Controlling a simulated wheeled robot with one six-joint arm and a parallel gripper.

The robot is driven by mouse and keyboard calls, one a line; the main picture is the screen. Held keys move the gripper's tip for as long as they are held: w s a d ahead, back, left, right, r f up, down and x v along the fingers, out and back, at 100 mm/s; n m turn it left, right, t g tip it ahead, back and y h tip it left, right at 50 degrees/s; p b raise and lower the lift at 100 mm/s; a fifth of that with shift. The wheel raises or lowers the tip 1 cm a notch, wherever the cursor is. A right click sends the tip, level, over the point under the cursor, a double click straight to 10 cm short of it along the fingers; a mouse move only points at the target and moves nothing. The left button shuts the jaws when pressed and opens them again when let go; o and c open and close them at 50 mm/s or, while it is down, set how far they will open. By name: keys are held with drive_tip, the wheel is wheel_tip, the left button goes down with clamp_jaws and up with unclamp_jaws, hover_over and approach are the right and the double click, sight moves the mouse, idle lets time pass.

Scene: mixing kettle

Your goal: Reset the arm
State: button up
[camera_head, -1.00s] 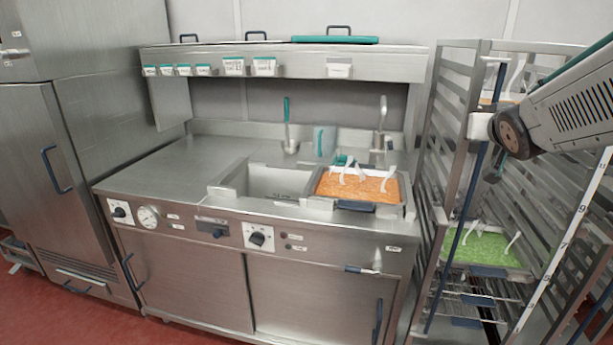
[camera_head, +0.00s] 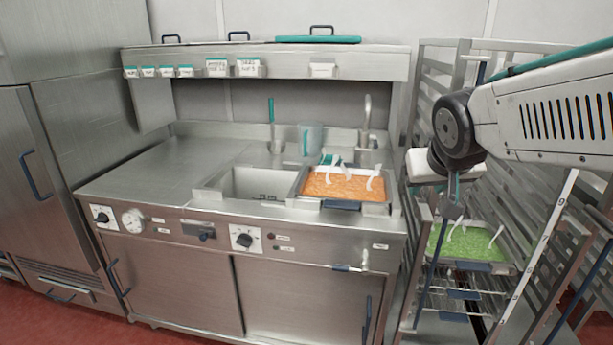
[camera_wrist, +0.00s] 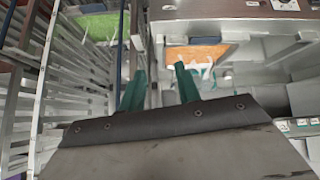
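My gripper (camera_head: 452,206) hangs at the right in the head view, below my bent arm and in front of the rack. In the wrist view its two green fingers (camera_wrist: 160,82) are spread apart with nothing held between them. An orange-filled tray (camera_head: 342,185) sits at the right of the kettle counter (camera_head: 130,165), beside an empty basin (camera_head: 262,185). The tray also shows beyond the fingers in the wrist view (camera_wrist: 197,54). My gripper is apart from the tray, to its right in the head view.
A metal rack (camera_head: 435,75) stands at the right, close behind my arm, with a green-filled tray (camera_head: 468,246) low in it. A shelf (camera_head: 280,62) overhangs the counter. A clear jug (camera_head: 310,138) and a tap (camera_head: 366,120) stand at the back. The counter's left part is bare.

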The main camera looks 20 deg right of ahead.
drive_tip(key=shift+s+a+f, duration=0.1)
drive_tip(key=shift+s+a, duration=0.05)
drive_tip(key=shift+a, duration=0.05)
idle(0.4)
drive_tip(key=s+a+f+n+g+y, duration=0.4)
drive_tip(key=s+a+g, duration=0.1)
drive_tip(key=s+a, duration=0.8)
drive_tip(key=shift+f+g, duration=0.15)
drive_tip(key=shift+g, duration=0.15)
drive_tip(key=shift+s, duration=0.1)
